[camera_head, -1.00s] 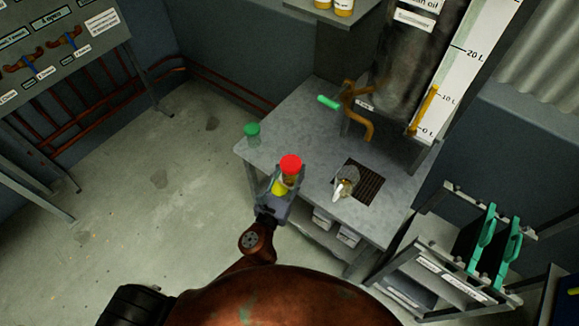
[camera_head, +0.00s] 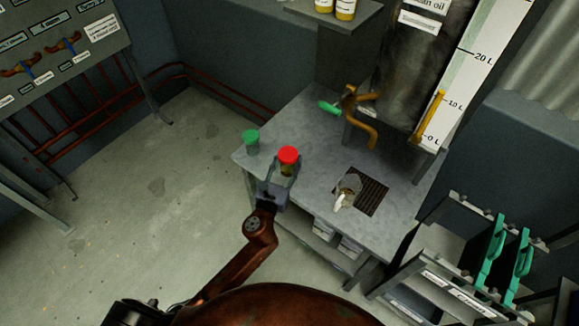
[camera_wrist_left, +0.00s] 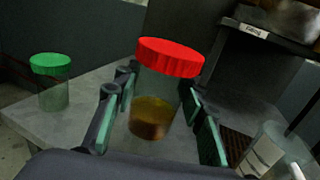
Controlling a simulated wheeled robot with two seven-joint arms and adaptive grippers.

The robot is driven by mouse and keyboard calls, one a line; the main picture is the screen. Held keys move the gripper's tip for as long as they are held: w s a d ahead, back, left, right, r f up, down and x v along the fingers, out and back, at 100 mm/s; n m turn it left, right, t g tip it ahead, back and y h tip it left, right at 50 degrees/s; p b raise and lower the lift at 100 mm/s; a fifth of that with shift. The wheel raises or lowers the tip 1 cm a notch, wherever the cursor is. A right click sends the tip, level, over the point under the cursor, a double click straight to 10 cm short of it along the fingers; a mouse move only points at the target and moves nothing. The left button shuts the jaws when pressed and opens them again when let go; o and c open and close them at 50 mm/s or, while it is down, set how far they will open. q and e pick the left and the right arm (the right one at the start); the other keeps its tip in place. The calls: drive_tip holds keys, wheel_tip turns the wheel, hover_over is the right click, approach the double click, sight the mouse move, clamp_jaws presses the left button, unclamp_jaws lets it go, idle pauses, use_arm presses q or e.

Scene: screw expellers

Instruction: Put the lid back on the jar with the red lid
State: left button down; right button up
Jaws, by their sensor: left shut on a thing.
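The jar (camera_head: 288,170) is clear glass with amber liquid in it, near the table's left front edge. The red lid (camera_head: 288,155) sits over its mouth; I cannot tell whether it is screwed tight. In the left wrist view the jar (camera_wrist_left: 149,118) stands between the two green-padded fingers, with the red lid (camera_wrist_left: 170,58) above them. My left gripper (camera_head: 281,178) is shut on the jar body, below the lid. I cannot tell whether the jar's base touches the table. My right gripper is not in view.
A green-lidded jar (camera_head: 251,142) stands left of the held jar. A glass jug (camera_head: 347,188) stands on the dark grate (camera_head: 372,196) to the right. The tank's tap (camera_head: 360,112) hangs over the table (camera_head: 311,126) behind. A rack (camera_head: 452,262) stands at the right.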

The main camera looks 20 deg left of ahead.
use_arm(q)
drive_tip(key=w+f, duration=0.1)
drive_tip(key=w+f+b, duration=0.1)
drive_tip(key=f, duration=0.1)
drive_tip(key=w+a+f+b, duration=0.1)
drive_tip(key=shift+w+f, duration=0.25)
drive_tip(key=shift+f, duration=0.05)
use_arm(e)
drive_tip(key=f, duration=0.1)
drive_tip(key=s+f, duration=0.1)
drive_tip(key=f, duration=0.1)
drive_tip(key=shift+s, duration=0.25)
use_arm(q)
drive_tip(key=f+b, duration=0.1)
drive_tip(key=f, duration=0.1)
drive_tip(key=f+b, duration=0.1)
drive_tip(key=shift+w+a+f+b, duration=0.1)
drive_tip(key=shift+w+f+b, duration=0.25)
drive_tip(key=shift+w+b, duration=0.05)
drive_tip(key=shift+f, duration=0.15)
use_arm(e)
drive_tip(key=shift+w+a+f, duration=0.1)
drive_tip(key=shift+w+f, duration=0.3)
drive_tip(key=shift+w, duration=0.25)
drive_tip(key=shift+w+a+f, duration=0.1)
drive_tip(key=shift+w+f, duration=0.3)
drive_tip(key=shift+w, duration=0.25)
use_arm(q)
drive_tip(key=shift+f, duration=0.1)
